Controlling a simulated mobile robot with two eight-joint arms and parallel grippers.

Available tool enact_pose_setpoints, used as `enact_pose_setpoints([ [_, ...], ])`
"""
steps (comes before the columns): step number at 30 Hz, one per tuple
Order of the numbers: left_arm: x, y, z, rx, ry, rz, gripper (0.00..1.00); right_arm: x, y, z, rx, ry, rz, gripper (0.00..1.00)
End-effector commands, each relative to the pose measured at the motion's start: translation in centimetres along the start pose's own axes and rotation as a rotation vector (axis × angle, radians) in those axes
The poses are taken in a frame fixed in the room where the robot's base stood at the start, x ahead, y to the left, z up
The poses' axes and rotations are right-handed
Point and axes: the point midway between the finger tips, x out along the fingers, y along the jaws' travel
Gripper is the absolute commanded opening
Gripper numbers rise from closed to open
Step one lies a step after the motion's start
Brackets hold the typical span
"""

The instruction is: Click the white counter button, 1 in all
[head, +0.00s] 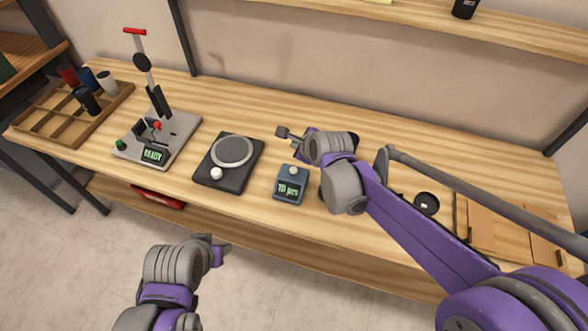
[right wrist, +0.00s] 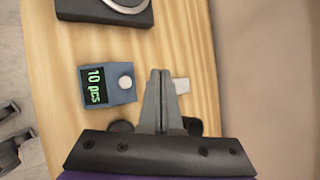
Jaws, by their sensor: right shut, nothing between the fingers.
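The counter (head: 289,187) is a small blue-grey box near the front of the bench. My right gripper (head: 282,132) is shut and empty, above the bench behind the counter. In the right wrist view its fingertips (right wrist: 160,74) lie just right of the button, not over it. My left gripper (head: 226,251) hangs in front of the bench, away from the counter; its jaw state is unclear.
A dark scale (head: 246,176) with a round plate and white knob stands left of the counter. Farther left are a lever machine (head: 180,140) and a wooden tray (head: 42,132) with several cylinders. Cardboard pieces (head: 485,222) lie at right.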

Motion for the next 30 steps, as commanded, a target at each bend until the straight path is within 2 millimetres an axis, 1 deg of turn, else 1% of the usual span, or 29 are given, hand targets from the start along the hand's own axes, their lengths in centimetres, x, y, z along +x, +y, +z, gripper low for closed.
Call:
enact_pose_setpoints([
  [8, 0.7, 0.0, 0.7, 0.000, -0.006, 0.000, 0.50, 0.8, 0.7, -0.7, -0.001, 0.002, 0.002, 0.00],
  [14, 2.0, 0.0, 2.0, 0.000, -0.017, 0.000, 0.50, 2.4, 1.9, -1.9, 0.000, 0.002, 0.002, 0.00],
  [21, 4.1, 0.0, 3.9, 0.000, -0.029, 0.000, 0.50, 4.9, 3.7, -3.7, 0.000, 0.002, 0.001, 0.00],
  [24, 4.8, 0.0, 4.5, 0.000, -0.033, 0.000, 0.50, 5.7, 4.2, -4.2, 0.000, 0.001, 0.001, 0.00],
  [30, 5.2, 0.0, 4.8, 0.000, -0.035, 0.000, 0.50, 6.2, 4.5, -4.6, -0.001, 0.001, 0.000, 0.00],
])
